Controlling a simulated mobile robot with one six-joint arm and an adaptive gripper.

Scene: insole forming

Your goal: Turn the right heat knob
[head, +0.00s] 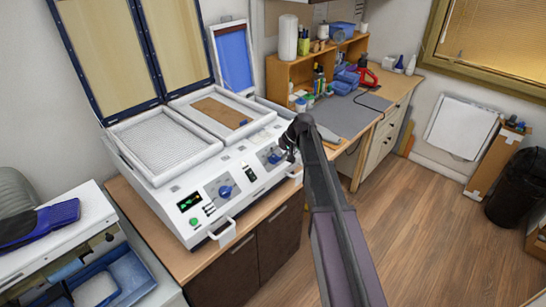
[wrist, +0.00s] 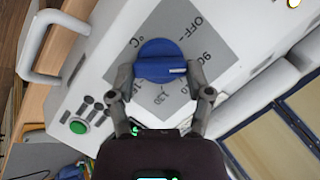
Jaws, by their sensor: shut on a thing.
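The right heat knob (head: 275,157) is a blue knob on a grey dial plate on the front of the white forming machine. In the wrist view the blue knob (wrist: 160,62) sits between the two fingers of my gripper (wrist: 161,74), which is shut on its sides. In the head view my gripper (head: 289,154) is at the right knob and partly hides the panel there. The left heat knob (head: 225,190) is untouched.
White bar handles (head: 222,233) stick out from the machine's front edge; one handle (wrist: 45,45) is near the knob in the wrist view. A green button (wrist: 78,126) and black switches are nearby. Two raised lids (head: 110,50) stand behind.

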